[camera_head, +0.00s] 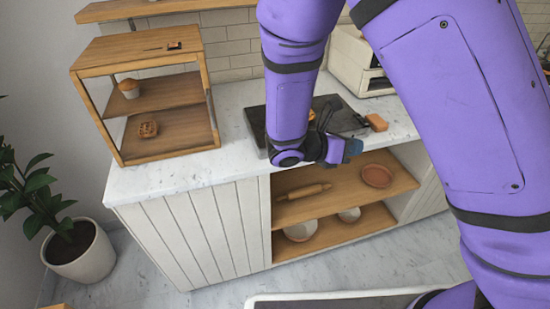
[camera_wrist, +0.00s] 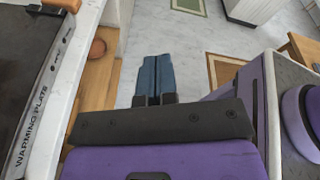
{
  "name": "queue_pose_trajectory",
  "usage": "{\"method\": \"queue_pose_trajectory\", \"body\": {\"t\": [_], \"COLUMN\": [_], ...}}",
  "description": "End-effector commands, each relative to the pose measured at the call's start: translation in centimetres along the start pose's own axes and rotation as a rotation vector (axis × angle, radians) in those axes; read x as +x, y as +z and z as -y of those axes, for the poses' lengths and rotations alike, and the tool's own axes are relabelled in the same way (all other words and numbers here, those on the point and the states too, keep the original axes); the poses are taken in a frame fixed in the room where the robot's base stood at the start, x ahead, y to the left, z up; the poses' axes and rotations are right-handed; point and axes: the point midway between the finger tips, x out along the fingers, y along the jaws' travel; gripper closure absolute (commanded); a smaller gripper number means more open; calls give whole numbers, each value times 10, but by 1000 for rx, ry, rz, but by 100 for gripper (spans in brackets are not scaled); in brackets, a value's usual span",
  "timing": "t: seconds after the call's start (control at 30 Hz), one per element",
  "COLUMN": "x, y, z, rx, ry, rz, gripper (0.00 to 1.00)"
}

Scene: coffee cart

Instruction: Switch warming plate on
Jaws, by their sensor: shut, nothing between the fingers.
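The warming plate is a dark flat slab (camera_head: 342,114) on the marble counter, partly hidden behind my arm in the head view. In the wrist view its dark top (camera_wrist: 25,45) and pale front panel (camera_wrist: 40,90) fill the left edge. The panel reads "WARMING PLATE", with smaller marks farther up. A dark piece (camera_wrist: 62,5) sits at the panel's upper end, cut by the frame; I cannot tell if it is the switch or its position. My gripper (camera_wrist: 152,75) has its blue fingers shut and empty, to the right of the panel and apart from it. It also shows at the counter's front edge (camera_head: 352,148).
A wooden display case (camera_head: 140,95) with pastries stands left on the counter. An orange block (camera_head: 376,122) lies right of the plate, and a cream machine (camera_head: 358,62) stands behind. Open shelves below hold a rolling pin (camera_head: 304,191) and bowls. The floor in front is mostly clear.

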Motion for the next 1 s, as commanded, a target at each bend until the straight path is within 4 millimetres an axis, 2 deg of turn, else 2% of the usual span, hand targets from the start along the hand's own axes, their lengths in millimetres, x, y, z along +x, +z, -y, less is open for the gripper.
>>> {"method": "queue_pose_trajectory", "body": {"t": [0.5, 0.8, 1.0], "x": [-44, -74, -88], "y": [-66, -111, -134], "z": [-65, -95, -107], "rx": [-444, -661, -754], "ry": [132, 179, 194], "rz": [526, 855, 1020], "gripper": [100, 100, 100]}}
